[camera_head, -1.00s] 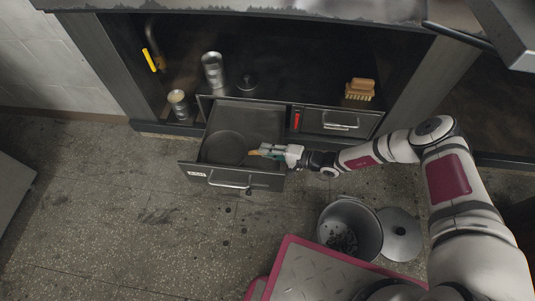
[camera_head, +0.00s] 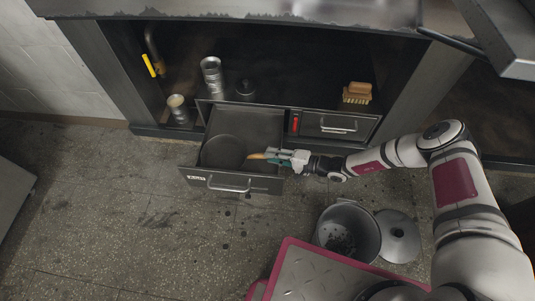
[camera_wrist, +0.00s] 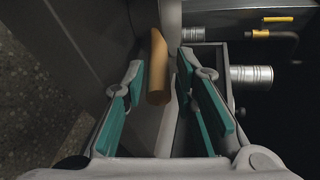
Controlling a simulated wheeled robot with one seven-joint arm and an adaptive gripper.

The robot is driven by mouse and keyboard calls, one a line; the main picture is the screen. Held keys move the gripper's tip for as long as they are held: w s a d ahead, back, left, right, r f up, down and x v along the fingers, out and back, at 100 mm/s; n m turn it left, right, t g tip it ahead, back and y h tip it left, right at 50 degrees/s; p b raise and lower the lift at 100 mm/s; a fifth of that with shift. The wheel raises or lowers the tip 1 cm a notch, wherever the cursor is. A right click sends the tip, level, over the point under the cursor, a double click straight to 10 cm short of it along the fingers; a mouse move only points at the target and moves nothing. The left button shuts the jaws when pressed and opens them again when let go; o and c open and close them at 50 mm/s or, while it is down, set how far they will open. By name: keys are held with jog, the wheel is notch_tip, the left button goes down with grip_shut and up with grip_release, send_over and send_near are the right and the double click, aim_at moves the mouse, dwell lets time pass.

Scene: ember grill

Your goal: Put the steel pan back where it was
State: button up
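The steel pan, a dark round pan (camera_head: 222,152), lies inside the open left drawer (camera_head: 258,120). Its tan handle (camera_head: 257,156) points right toward my gripper (camera_head: 275,157), which is at the drawer's right side. In the wrist view, the end of the handle (camera_wrist: 158,65) shows between the teal-padded fingers of my gripper (camera_wrist: 162,72). The fingers are spread, with gaps on either side of the handle. The pan's bowl is not clear in the wrist view.
A closed drawer (camera_head: 340,125) is at the right. Metal canisters (camera_head: 211,72) and a brush (camera_head: 357,93) stand on the shelf above. A pot (camera_head: 348,230) and lid (camera_head: 398,236) are on the floor. The floor left of the drawer is clear.

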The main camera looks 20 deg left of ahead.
jog(key=p+v, duration=0.2)
jog(key=v, duration=0.7)
